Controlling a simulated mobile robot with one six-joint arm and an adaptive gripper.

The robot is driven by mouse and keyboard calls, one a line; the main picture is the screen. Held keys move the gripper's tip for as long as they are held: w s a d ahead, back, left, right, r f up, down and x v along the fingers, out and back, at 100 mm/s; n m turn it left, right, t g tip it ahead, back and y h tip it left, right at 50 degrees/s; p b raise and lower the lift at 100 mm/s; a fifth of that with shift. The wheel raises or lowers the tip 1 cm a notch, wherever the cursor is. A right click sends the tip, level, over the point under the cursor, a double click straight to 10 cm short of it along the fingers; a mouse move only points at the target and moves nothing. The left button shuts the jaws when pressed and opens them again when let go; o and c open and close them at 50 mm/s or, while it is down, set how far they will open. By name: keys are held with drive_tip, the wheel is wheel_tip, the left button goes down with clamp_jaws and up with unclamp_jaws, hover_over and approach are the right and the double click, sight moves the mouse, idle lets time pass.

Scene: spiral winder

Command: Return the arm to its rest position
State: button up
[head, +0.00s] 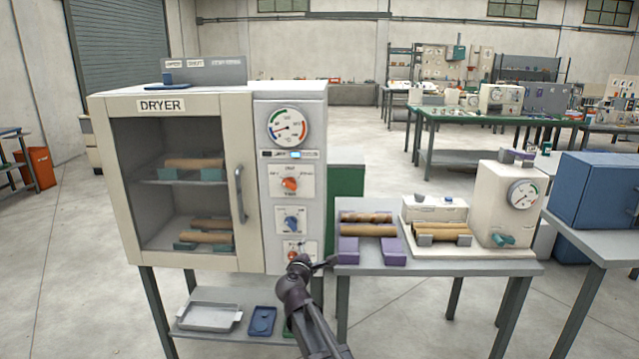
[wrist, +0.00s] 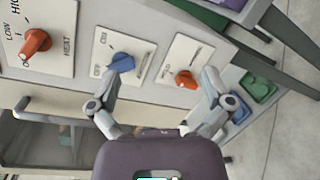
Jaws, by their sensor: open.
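My arm rises from the bottom of the head view, with my gripper (head: 318,264) just in front of the lower right of the dryer (head: 220,98). In the wrist view my gripper (wrist: 165,88) is open and empty, its two fingers spread in front of the dryer's control panel. The blue knob (wrist: 122,62) shows by the left fingertip, and the lower orange knob (wrist: 186,78) lies between the fingers, nearer the right one. The upper orange knob (wrist: 36,41) is at far left. The dryer door (head: 243,130) looks shut, with brown tubes (head: 205,225) on racks inside.
A grey table (head: 440,268) right of the dryer holds brown tubes on purple supports (head: 348,250) and a cream machine (head: 500,205) with a gauge. Trays (head: 209,316) lie on the shelf below the dryer. A blue box (head: 590,190) stands far right. Open floor lies at left.

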drive_tip(key=s+d+f+m+g+h, duration=0.1)
drive_tip(key=s+d+f+m+g, duration=0.55)
drive_tip(key=s+d+m, duration=0.35)
drive_tip(key=s+d+f+m+g, duration=0.6)
drive_tip(key=s+d+f+m, duration=0.15)
drive_tip(key=d, duration=0.45)
drive_tip(key=s+f+m+g+y, duration=0.2)
drive_tip(key=s+m+g+y, duration=0.2)
drive_tip(key=s, duration=0.7)
wheel_tip(320, 180, up, 12)
drive_tip(key=p, duration=1.2)
drive_tip(key=shift+a+p, duration=0.3)
drive_tip(key=shift+a, duration=0.1)
drive_tip(key=shift+n, duration=0.25)
